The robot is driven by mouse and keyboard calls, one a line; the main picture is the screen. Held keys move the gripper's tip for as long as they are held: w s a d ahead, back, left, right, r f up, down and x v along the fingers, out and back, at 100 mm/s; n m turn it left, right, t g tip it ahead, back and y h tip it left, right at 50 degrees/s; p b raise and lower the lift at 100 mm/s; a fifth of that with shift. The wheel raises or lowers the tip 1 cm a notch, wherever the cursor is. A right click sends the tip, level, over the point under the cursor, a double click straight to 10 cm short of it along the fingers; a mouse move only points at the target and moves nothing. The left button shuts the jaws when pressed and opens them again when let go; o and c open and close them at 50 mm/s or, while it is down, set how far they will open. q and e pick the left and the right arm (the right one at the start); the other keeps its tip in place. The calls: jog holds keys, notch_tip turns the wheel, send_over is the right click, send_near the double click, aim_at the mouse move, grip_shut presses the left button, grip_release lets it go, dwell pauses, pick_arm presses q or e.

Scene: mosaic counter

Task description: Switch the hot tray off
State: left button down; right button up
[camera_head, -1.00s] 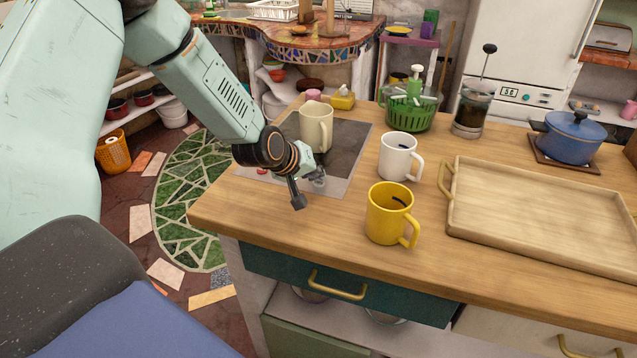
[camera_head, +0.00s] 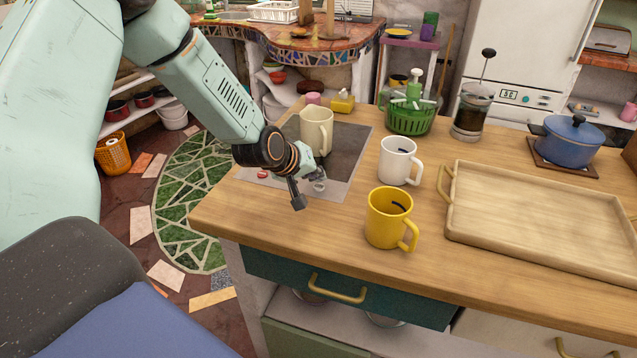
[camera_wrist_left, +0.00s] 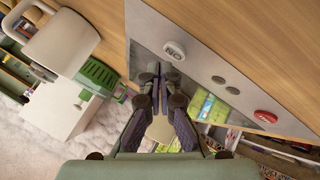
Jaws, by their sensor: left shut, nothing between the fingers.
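The hot tray (camera_head: 343,187) is a dark glass plate with a light grey border, set at the left end of the counter. A cream mug (camera_head: 316,128) stands on it and also shows in the left wrist view (camera_wrist_left: 62,45). On the border the wrist view shows a pale oval switch (camera_wrist_left: 174,50) with the letters ON upside down, two small grey buttons (camera_wrist_left: 225,85) and a red round piece (camera_wrist_left: 265,116). My left gripper (camera_head: 300,193) is shut and empty over the front border, with its fingertips (camera_wrist_left: 160,78) near the switch. Contact cannot be told. My right gripper is out of view.
A white mug (camera_head: 398,160) and a yellow mug (camera_head: 388,218) stand right of the hot tray. A wooden tray (camera_head: 452,215), a green basket (camera_head: 408,120), a French press (camera_head: 470,112) and a blue pot (camera_head: 568,142) are farther right or behind. The counter's front left is clear.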

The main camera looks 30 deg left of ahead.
aim_at(316, 188)
pick_arm(q)
notch_tip(316, 188, up, 6)
jog(key=p, duration=0.5)
dwell(0.4)
